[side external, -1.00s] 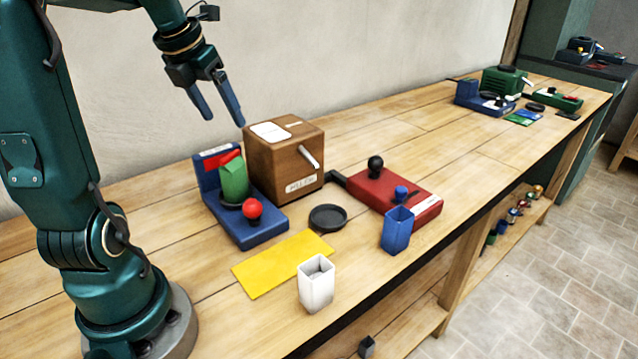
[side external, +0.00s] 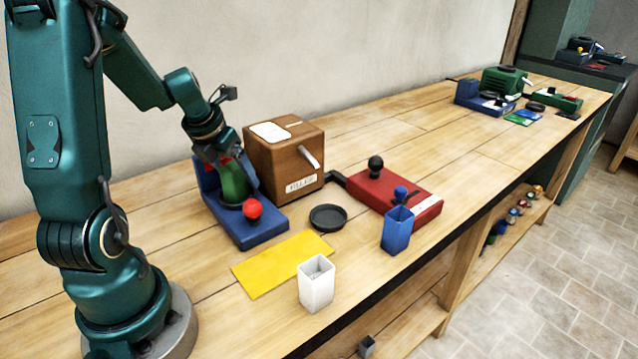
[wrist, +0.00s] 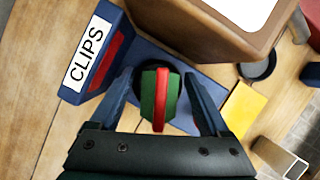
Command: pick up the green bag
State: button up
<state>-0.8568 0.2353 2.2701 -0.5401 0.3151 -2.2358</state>
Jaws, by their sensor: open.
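The green bag (side external: 233,184) stands on a dark round pad on the blue stand (side external: 262,232), in front of the stand's upright back. In the wrist view the green bag (wrist: 150,98) has a red strip along its top and sits between my two fingers. My gripper (wrist: 163,92) is open, with one finger on each side of the bag and a visible gap at each side. In the side view my gripper (side external: 227,170) is over the bag and partly hides its top.
A wooden box (side external: 284,160) stands close beside the blue stand. A red ball knob (side external: 252,209) is on the stand's front. A black dish (side external: 328,217), yellow sheet (side external: 283,264), white cup (side external: 316,284), blue cup (side external: 397,230) and red base (side external: 394,195) are nearby.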

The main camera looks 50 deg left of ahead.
jog(key=shift+w+a+f, duration=0.1)
jog(key=shift+w+f, duration=0.1)
jog(key=shift+f, duration=0.45)
grip_shut()
jog(key=shift+r, duration=0.15)
